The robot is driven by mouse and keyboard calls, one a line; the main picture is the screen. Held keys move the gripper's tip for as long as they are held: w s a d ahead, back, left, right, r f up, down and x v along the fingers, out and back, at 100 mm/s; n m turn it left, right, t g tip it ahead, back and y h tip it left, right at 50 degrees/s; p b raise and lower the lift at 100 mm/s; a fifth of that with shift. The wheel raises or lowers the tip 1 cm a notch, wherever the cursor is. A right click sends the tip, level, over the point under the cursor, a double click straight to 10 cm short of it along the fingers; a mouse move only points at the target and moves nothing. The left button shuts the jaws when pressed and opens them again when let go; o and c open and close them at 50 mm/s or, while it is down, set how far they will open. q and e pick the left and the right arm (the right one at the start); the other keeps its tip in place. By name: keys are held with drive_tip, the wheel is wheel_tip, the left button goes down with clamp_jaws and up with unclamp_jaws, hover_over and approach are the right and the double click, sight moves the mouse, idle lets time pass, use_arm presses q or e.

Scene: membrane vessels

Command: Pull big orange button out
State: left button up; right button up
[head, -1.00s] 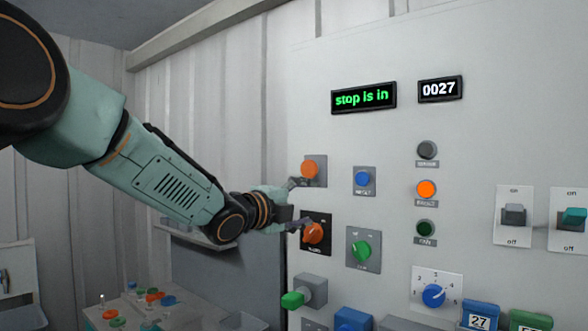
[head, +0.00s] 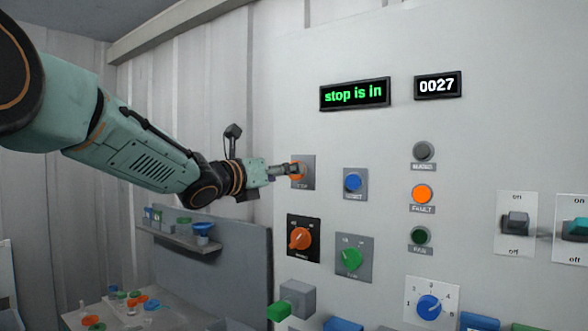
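The big orange button (head: 296,172) sits on a grey plate (head: 308,182) at the upper left of the white panel. My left gripper (head: 293,170) is at the button, its fingers covering much of it. I cannot tell whether the fingers touch or close on the button. The green display (head: 354,95) reads "stop is in". My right gripper is not in view.
An orange knob (head: 300,238) is below the button, and a blue button (head: 352,182) is to its right. A grey block with a green end (head: 280,311) sticks out lower down. A shelf with small vessels (head: 190,238) stands at the left.

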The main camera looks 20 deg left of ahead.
use_arm(q)
drive_tip(key=p+x, duration=0.2)
drive_tip(key=x, duration=0.3)
drive_tip(key=shift+w+d, duration=0.15)
drive_tip(key=shift+w, duration=0.15)
drive_tip(key=shift+c, duration=1.2)
drive_tip(key=shift+s+r, duration=0.2)
drive_tip(key=shift+s, duration=0.1)
drive_tip(key=c, duration=0.4)
clamp_jaws()
